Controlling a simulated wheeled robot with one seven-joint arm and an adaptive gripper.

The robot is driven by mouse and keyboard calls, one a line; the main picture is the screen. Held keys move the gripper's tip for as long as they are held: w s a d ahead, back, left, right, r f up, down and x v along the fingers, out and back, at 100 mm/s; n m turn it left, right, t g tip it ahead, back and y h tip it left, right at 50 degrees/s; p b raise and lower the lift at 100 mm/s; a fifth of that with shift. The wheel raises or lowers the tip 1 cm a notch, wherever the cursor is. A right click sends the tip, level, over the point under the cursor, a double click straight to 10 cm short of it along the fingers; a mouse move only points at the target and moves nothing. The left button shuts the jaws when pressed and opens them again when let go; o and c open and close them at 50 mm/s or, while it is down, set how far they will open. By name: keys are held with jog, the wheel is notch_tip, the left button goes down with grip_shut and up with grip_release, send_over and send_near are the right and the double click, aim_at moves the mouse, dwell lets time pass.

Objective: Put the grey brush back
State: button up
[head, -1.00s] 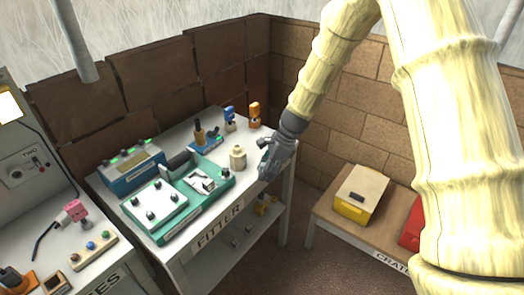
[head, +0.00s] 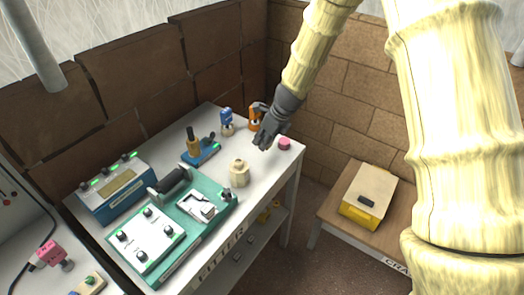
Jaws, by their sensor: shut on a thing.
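My grey gripper (head: 263,138) is above the far right part of the white bench (head: 262,180), in front of the orange item. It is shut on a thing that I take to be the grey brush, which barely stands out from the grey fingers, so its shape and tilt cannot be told. No other grey brush can be made out on the bench. A cream round pot (head: 239,173) stands on the bench below and left of my gripper. A pink piece (head: 284,144) lies near the bench's right corner, right of my gripper.
A green fixture (head: 180,235), a blue instrument box (head: 116,188), a blue stand (head: 201,151), a blue-topped item (head: 227,121) and an orange item (head: 254,113) crowd the bench. A yellow box (head: 367,196) sits on a separate low table at right. Brick walls close the back.

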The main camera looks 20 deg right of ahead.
aim_at(262, 158)
jog(key=shift+s+d+f, duration=0.15)
jog(key=shift+s+f, duration=0.15)
jog(key=shift+s, duration=0.25)
jog(key=shift+s+d+f, duration=0.1)
jog(key=shift+s+f, duration=0.2)
jog(key=shift+s, duration=0.2)
jog(key=x, duration=0.2)
jog(key=d+p+x, duration=0.1)
jog(key=x, duration=0.2)
jog(key=shift+w+f, duration=0.1)
jog(key=shift+s+f, duration=0.15)
jog(key=shift+s, duration=0.05)
jog(key=shift+w+f, duration=0.15)
jog(key=shift+f, duration=0.1)
jog(key=o, duration=1)
jog(key=shift+o, duration=0.4)
jog(key=shift+r, duration=0.15)
jog(key=b+v, duration=0.1)
jog(key=v, duration=1.1)
jog(key=shift+b, duration=0.4)
